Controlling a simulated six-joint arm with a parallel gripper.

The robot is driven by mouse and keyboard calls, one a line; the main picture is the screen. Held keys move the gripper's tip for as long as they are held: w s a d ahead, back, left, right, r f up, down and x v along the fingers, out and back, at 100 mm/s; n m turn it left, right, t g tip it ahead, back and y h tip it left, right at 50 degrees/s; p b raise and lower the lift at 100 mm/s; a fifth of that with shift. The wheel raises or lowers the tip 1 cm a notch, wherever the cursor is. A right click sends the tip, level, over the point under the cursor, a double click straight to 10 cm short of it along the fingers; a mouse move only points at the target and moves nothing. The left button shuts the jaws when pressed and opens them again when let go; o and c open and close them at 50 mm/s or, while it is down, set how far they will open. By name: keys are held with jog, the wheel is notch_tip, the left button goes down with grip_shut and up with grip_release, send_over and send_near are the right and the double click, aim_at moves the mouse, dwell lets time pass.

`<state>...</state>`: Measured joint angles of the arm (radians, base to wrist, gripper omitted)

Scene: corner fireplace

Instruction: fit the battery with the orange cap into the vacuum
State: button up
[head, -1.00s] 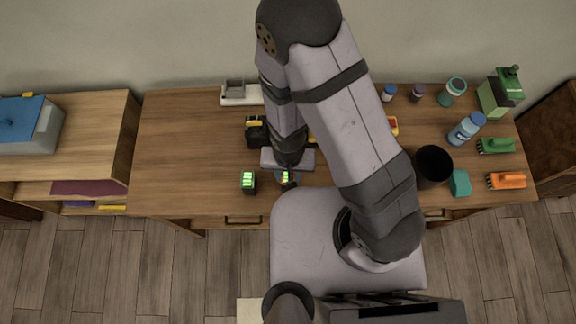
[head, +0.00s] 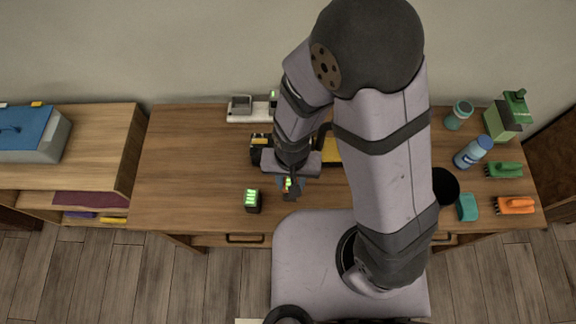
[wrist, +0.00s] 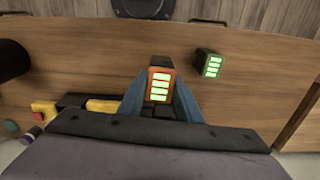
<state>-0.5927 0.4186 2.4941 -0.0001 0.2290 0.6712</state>
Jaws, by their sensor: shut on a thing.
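My gripper (head: 289,186) is shut on the battery with the orange cap (wrist: 161,84). In the wrist view the battery sits between the blue fingers, its lit green bars facing the camera. In the head view it is small and partly hidden under my wrist. A black and yellow machine, seemingly the vacuum (head: 331,150), lies behind my gripper on the table. My arm covers much of it, and its battery opening cannot be made out. Part of it shows in the wrist view (wrist: 102,105) at lower left.
A green-framed battery (head: 252,201) stands left of my gripper; it also shows in the wrist view (wrist: 209,65). A white charger (head: 243,113) is at the back. A black cup (head: 445,187), bottles and brushes stand at right. The table's left part (head: 190,165) is clear.

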jog(key=w+a+r+n+b, duration=0.15)
jog(key=w+b, duration=0.25)
jog(key=w, duration=0.4)
jog(key=w+a+r+m+b, duration=0.1)
jog(key=w+r+b, duration=0.15)
jog(key=w, duration=0.65)
jog(key=shift+n, duration=0.25)
jog(key=shift+s+d+f+p, duration=0.1)
jog(key=shift+f+p, duration=0.5)
jog(key=shift+f, duration=1.95)
jog(key=shift+d+f+p, duration=0.1)
jog(key=shift+f+p, duration=0.5)
jog(key=shift+f, duration=1.9)
jog(key=shift+f, duration=0.15)
jog(key=o, duration=1)
notch_tip(320, 180, up, 12)
jog(key=b, duration=0.3)
jog(key=shift+b, duration=0.3)
